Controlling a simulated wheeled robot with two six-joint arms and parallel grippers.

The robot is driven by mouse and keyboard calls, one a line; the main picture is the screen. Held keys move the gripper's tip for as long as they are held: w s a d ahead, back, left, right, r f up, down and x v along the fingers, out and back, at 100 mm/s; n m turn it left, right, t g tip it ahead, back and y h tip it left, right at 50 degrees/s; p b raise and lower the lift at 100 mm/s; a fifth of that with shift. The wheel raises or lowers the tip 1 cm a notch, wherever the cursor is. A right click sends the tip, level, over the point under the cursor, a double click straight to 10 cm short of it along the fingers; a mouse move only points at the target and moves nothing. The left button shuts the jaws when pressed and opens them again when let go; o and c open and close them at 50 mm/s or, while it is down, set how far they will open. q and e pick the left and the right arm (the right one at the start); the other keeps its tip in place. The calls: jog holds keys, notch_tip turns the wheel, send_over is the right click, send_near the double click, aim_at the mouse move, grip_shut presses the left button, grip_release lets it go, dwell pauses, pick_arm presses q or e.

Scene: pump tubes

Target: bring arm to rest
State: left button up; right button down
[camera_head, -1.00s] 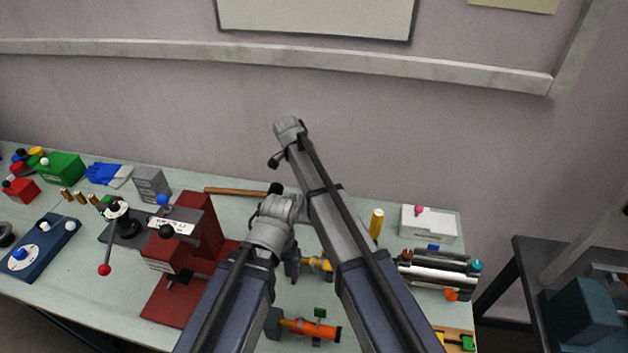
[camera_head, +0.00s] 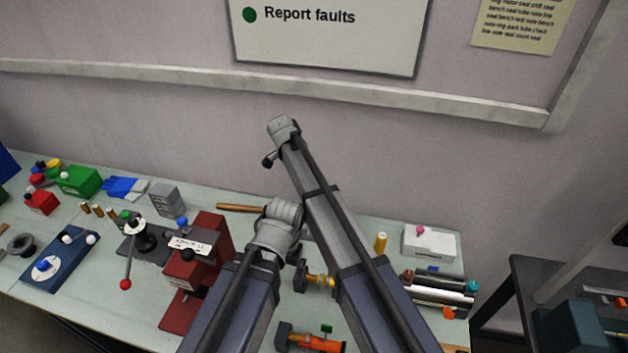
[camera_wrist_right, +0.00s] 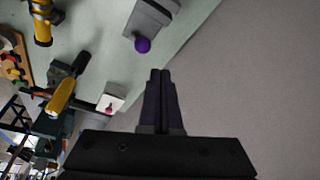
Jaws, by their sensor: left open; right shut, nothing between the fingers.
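My left arm comes in from the bottom left in the head view and reaches up over the bench to its grey rounded joint (camera_head: 280,214). The left gripper is open, but its fingers are hard to make out there and mostly hidden behind the arm. My right arm (camera_head: 325,215) reaches further up and left, crossing in front of the wall. Its fingers are not clear in the head view. In the right wrist view my right gripper (camera_wrist_right: 160,98) is shut with nothing between its fingers, apart from the bench and its objects.
The bench (camera_head: 120,300) holds a red press (camera_head: 207,240), a blue plate (camera_head: 62,262), a green box (camera_head: 79,181), a yellow-and-dark part (camera_head: 318,281), an orange part (camera_head: 315,342) and a white box (camera_head: 430,244). A dark stand (camera_head: 530,275) is at right.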

dwell(0.3)
jog(key=s+d+n+y, duration=0.1)
jog(key=s+d+n, duration=0.4)
jog(key=s, duration=0.4)
jog(key=s+d+f+n+y, duration=0.1)
jog(key=s+d+n, duration=0.4)
jog(key=s, duration=0.3)
jog(key=s+d+n+y, duration=0.2)
jog(key=s+d+n, duration=0.35)
jog(key=s, duration=0.35)
jog(key=s+a+f+n+g+h+b, duration=0.1)
jog(key=s+a+f+n+b, duration=0.3)
jog(key=s+a+f+b, duration=0.2)
jog(key=a+f+b, duration=0.2)
jog(key=a+f, duration=0.1)
jog(key=a, duration=0.1)
jog(key=shift+a+h+b, duration=0.3)
jog(key=shift+a+b, duration=0.1)
